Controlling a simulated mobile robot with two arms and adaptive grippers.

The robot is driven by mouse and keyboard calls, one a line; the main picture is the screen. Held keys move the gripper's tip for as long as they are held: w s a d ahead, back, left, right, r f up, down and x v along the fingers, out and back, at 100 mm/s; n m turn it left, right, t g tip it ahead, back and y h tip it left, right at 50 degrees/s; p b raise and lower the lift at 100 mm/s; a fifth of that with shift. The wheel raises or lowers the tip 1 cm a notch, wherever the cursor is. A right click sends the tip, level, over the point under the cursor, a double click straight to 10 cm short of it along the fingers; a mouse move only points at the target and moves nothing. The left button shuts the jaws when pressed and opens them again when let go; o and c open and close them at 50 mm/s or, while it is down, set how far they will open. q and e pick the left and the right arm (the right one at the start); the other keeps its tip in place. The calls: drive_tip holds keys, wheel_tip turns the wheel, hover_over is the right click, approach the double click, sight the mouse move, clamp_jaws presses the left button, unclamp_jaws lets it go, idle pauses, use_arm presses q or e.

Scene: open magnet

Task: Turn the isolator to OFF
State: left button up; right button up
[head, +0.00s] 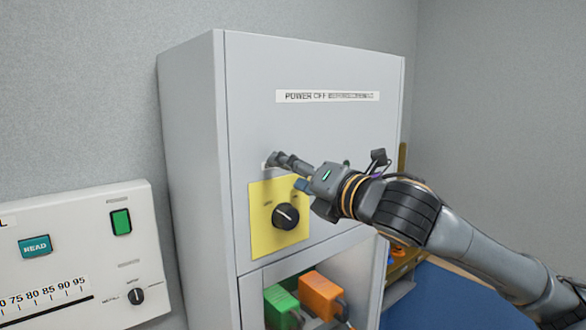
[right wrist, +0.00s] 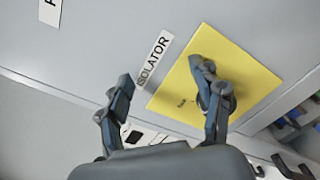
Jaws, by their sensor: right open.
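The isolator is a round black knob (head: 286,216) on a yellow plate (head: 262,240) on the upper front of a grey cabinet. A pale line crosses the knob at a slant; the small lettering beside it is too small to read. My right gripper (head: 286,172) is open and empty, just above the knob near the plate's top edge. In the right wrist view its fingers (right wrist: 165,85) are spread. One finger overlaps the yellow plate (right wrist: 245,65) and partly hides the knob (right wrist: 228,100). The ISOLATOR label (right wrist: 152,60) lies between the fingertips. My left gripper is out of view.
The grey cabinet (head: 190,150) bears a POWER OFF label (head: 327,96). An open bay below holds a green block (head: 281,308) and an orange block (head: 321,297). A white panel (head: 75,220) with a green switch (head: 121,222) stands at the left.

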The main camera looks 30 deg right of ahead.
drive_tip(key=shift+w+d+r, duration=0.1)
drive_tip(key=shift+w+r, duration=0.05)
drive_tip(key=shift+r, duration=0.35)
idle(0.4)
